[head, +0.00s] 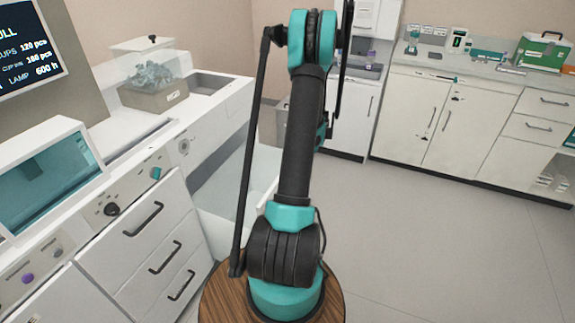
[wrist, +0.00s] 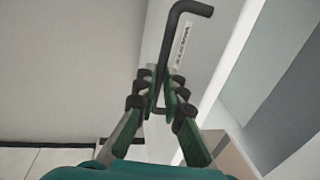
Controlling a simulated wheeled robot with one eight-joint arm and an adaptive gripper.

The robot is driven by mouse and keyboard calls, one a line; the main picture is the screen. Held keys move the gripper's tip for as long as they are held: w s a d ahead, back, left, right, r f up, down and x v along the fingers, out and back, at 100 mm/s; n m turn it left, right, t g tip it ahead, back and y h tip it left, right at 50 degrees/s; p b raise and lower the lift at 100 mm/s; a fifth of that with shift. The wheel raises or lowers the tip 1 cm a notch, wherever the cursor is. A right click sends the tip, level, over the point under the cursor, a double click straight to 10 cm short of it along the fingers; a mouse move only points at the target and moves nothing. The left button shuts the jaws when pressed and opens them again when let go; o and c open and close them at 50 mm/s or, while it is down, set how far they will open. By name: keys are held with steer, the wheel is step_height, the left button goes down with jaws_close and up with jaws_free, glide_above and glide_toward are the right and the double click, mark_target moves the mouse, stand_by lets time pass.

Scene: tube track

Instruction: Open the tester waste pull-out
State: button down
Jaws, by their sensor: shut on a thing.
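The waste pull-out front (wrist: 205,55) is a pale panel in the wrist view, with a small label reading WASTE. Its black bar handle (wrist: 168,45) runs down between my fingers. My gripper (wrist: 165,98) is shut on this handle. Beside the front, a white edge and grey surfaces show, but I cannot tell how far the pull-out stands out. In the head view, a white panel (head: 266,168) shows left of my arm, beside a grey face under the counter; my arm hides the handle and gripper there.
White drawers with black handles (head: 142,220) stand at the left, under knobs and a teal-windowed box (head: 50,175). A clear-lidded bin (head: 150,75) sits on the counter. White cabinets (head: 440,120) line the back wall. The grey floor (head: 420,240) at the right is clear.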

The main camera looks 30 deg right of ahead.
steer(key=shift+s+d, duration=0.8)
steer(key=shift+s, duration=0.3)
steer(key=c, duration=1.6)
jaws_free()
steer(key=shift+r, duration=0.1)
step_height(320, 180, up, 12)
steer(key=s+d, duration=0.1)
steer(key=shift+s+d+f, duration=0.2)
steer(key=shift+s, duration=0.2)
